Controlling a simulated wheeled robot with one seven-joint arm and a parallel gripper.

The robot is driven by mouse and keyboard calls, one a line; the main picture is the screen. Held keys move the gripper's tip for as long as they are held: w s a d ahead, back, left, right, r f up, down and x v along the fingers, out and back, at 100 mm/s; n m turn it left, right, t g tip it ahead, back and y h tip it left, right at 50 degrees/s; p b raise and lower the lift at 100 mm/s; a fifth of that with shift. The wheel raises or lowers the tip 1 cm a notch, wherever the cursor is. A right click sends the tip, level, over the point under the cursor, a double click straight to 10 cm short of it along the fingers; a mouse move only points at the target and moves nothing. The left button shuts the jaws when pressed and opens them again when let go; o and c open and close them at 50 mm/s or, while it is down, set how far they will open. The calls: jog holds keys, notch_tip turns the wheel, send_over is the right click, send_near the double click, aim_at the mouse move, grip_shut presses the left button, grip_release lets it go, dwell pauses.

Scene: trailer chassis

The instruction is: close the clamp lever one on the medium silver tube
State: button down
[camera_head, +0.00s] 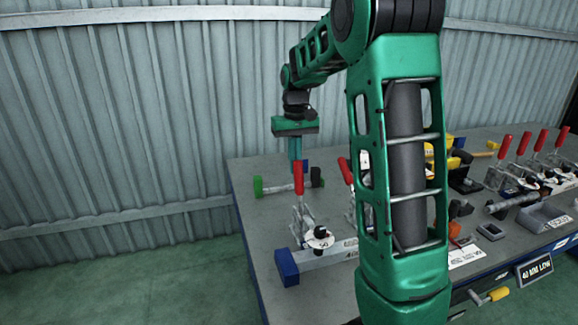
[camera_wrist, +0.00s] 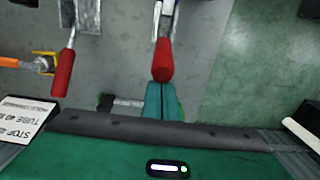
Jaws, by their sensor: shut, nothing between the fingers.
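A silver tube (camera_head: 328,257) with a blue end cap lies on the near left of the workbench. A toggle clamp stands at it, its red lever handle (camera_head: 298,178) pointing up. In the wrist view this red handle (camera_wrist: 163,60) lies just beyond my fingertips. A second red handle (camera_head: 345,171) stands to its right, partly behind my arm; it also shows in the wrist view (camera_wrist: 64,73). My gripper (camera_head: 295,168) points down, shut and empty, close to the first handle. I cannot tell whether it touches the handle. My arm hides part of the tube.
A thin rod (camera_head: 280,188) with green and black ends lies behind the clamp. Several more red-handled clamps (camera_head: 520,145) stand at the right of the workbench (camera_head: 262,222). A grey tray (camera_head: 545,217) is at the front right. A corrugated wall (camera_head: 130,110) stands behind.

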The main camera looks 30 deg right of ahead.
jog(key=shift+s+a+r, duration=0.15)
jog(key=shift+s+a, duration=0.05)
jog(key=shift+s, duration=0.4)
jog(key=shift+s+a+r, duration=0.1)
jog(key=shift+s+a, duration=0.05)
jog(key=shift+s, duration=0.45)
jog(key=shift+w+r, duration=0.15)
jog(key=shift+r, duration=3.85)
